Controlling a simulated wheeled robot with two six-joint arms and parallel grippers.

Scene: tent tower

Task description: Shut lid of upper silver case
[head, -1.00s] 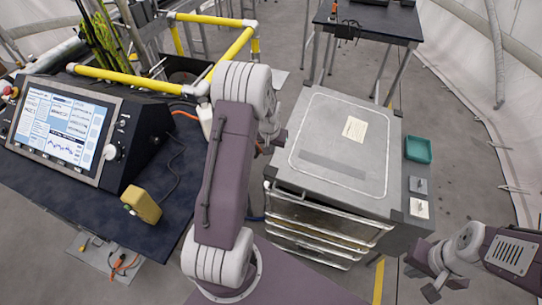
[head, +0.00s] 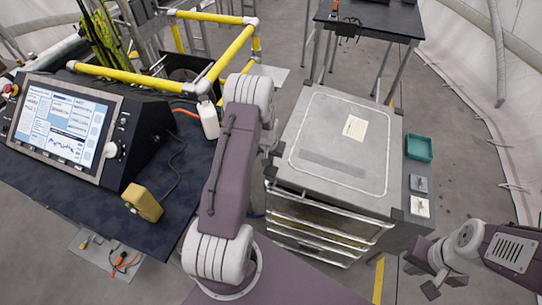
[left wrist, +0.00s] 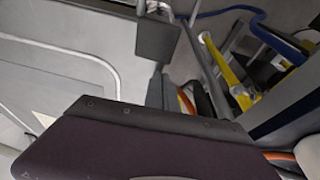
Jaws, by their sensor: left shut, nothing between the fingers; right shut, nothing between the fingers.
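The silver case (head: 336,140) has a flat grey lid with a pale label. The lid lies level on top in the head view, and I cannot tell if it is fully shut. Several metal-edged layers (head: 318,228) show on the front below it. The case top also shows at the left in the left wrist view (left wrist: 50,75). My left gripper (head: 272,146) is shut and empty, beside the case's left edge and mostly hidden behind my arm. I cannot tell if it touches the case. My right gripper (head: 422,279) is shut and empty, to the right of the case's front corner.
A teal tray (head: 418,148) sits on the ledge right of the lid. A dark table at the left holds a monitor console (head: 75,125), a yellow block (head: 143,203) and a white bottle (head: 209,120). Yellow pipes (head: 225,65) stand behind. Another table (head: 370,20) stands farther back.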

